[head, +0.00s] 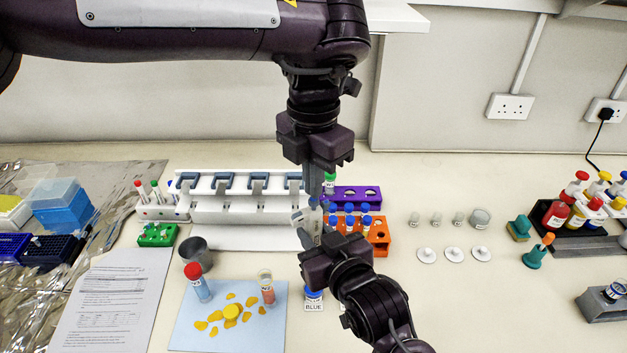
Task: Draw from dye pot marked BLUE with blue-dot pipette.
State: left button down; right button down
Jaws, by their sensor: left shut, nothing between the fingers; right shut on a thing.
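The dye pot marked BLUE (313,299) stands on the bench just right of the pale blue mat, with its label in front. My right gripper (304,238) is shut on a pale, slim thing that looks like the pipette (306,217), above and behind the pot. Its dot cannot be made out, and its lower end is hidden by the gripper. My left gripper (316,190) is shut and empty, higher up, in front of the racks and close to the pipette's top.
A white stand (240,208) and purple (352,193) and orange (378,236) racks stand behind. The mat (190,330) holds tubes and yellow pieces. A metal cup (196,254) is at left. Small lids (454,254) lie at right.

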aim_at(315, 210)
pick_arm(q)
jog(key=shift+r, duration=2.8)
